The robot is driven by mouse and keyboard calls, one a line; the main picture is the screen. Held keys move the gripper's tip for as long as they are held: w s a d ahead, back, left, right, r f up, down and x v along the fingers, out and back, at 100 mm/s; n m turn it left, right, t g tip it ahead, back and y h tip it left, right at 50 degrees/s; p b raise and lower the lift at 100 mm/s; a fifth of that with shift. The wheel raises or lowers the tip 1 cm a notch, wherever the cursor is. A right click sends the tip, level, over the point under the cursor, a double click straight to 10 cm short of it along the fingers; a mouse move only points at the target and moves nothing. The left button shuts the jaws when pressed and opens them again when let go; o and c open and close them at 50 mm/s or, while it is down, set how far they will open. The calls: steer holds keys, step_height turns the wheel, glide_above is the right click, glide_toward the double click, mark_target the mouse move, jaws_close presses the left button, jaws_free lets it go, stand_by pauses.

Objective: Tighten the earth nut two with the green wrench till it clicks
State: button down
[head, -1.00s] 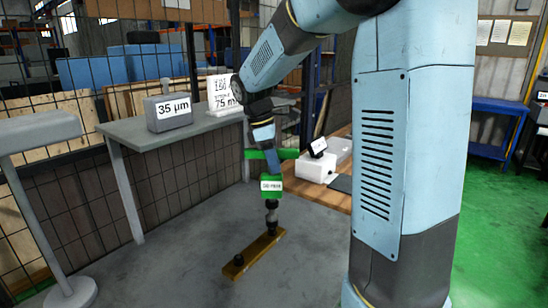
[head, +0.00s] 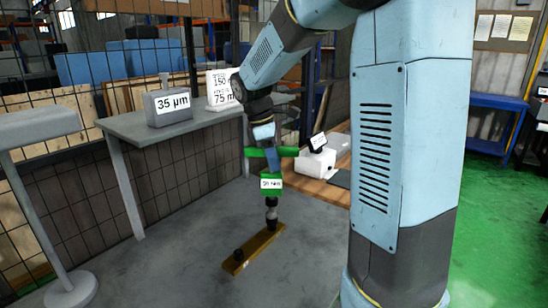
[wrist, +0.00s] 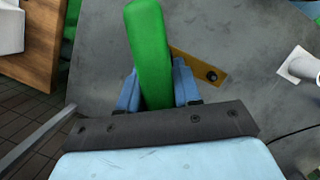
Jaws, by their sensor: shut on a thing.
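The green wrench (head: 271,186) hangs upright below my gripper (head: 268,150), with a small white label on its body. Its dark socket end (head: 271,212) points down over the right end of the brass bar (head: 255,247); it appears to sit on the nut there, which it hides. A second dark nut (head: 239,255) stands uncovered at the bar's left end. In the wrist view my gripper (wrist: 158,92) is shut on the green handle (wrist: 150,55), and the bar (wrist: 195,65) shows behind it with one dark nut (wrist: 212,76).
A grey table (head: 200,117) at the left holds a grey block marked 35 µm (head: 167,106) and a white sign (head: 221,88). A white device (head: 317,163) sits on a wooden surface behind the wrench. A grey stand (head: 35,130) is at the far left. Grey floor around the bar is clear.

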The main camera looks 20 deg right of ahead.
steer(key=shift+f, duration=1.4)
stand_by(0.6)
